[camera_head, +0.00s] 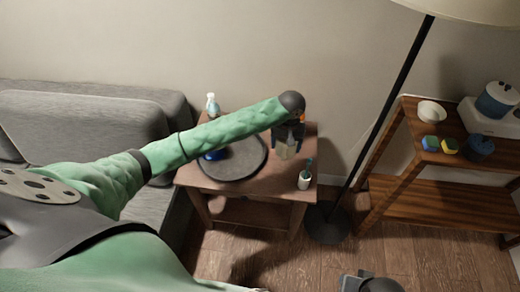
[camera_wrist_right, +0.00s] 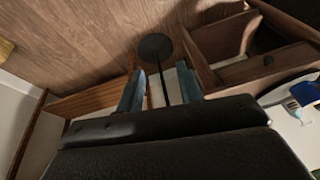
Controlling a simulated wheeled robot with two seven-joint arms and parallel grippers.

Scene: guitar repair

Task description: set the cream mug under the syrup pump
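A cream, mug-like thing (camera_head: 284,151) shows at the right part of the small wooden side table (camera_head: 240,188). My left gripper (camera_head: 288,138) points down, with its dark fingers around the upper part of it. I cannot tell whether they press on it or whether it rests on the table. A white bottle with a green pump-like top (camera_head: 304,180) stands at the table's front right corner. I cannot tell which is the syrup pump. My right gripper (camera_wrist_right: 160,90) is open and empty in the right wrist view.
A dark round mat (camera_head: 240,165) lies on the table, with a blue thing (camera_head: 215,154) partly hidden by my left arm. A floor lamp (camera_head: 325,222) stands right of the table. A wooden shelf (camera_head: 430,190) holds a bowl, sponges and a pot. A grey sofa (camera_head: 80,130) is at left.

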